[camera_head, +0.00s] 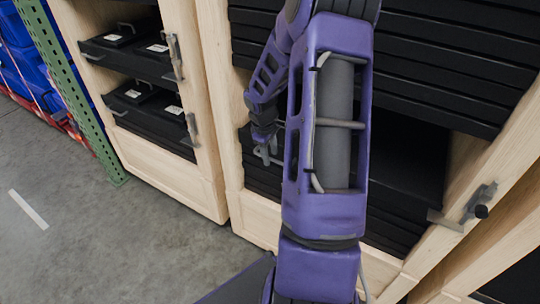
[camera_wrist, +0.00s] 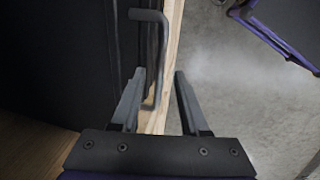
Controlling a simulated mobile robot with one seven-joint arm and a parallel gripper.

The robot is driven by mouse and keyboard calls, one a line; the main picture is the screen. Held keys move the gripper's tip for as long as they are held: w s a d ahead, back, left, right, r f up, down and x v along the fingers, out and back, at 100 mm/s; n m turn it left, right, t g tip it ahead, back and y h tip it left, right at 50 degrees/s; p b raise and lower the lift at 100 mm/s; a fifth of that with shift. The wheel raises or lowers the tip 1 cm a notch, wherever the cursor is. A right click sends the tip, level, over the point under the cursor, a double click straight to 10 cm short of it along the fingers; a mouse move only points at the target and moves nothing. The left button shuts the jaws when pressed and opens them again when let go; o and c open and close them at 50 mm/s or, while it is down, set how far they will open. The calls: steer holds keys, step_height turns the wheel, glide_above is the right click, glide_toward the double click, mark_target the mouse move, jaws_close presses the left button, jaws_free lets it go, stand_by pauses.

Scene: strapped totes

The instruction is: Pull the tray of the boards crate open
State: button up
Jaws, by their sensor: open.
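A pale wooden crate (camera_head: 215,95) with stacked black trays stands in front of me; I cannot read a label naming it the boards crate. In the wrist view a grey bent-bar handle (camera_wrist: 161,50) stands out from a dark tray front (camera_wrist: 70,60) beside a pale wooden post (camera_wrist: 170,30). My gripper (camera_wrist: 160,74) is open, and the handle's bar shows between its two fingers, nearer the left one. No contact is clear. In the head view my gripper (camera_head: 265,152) is small and dark against the crate's lower left opening, and my purple arm hides much of the crate.
A second wooden crate (camera_head: 180,185) with black trays and grey latches stands to the left. Beyond it are a green rack post (camera_head: 75,90) and blue totes (camera_head: 25,65). A grey latch (camera_head: 475,205) juts from the right post.

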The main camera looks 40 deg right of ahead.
steer(key=shift+f, duration=0.1)
jaws_close()
stand_by(1.4)
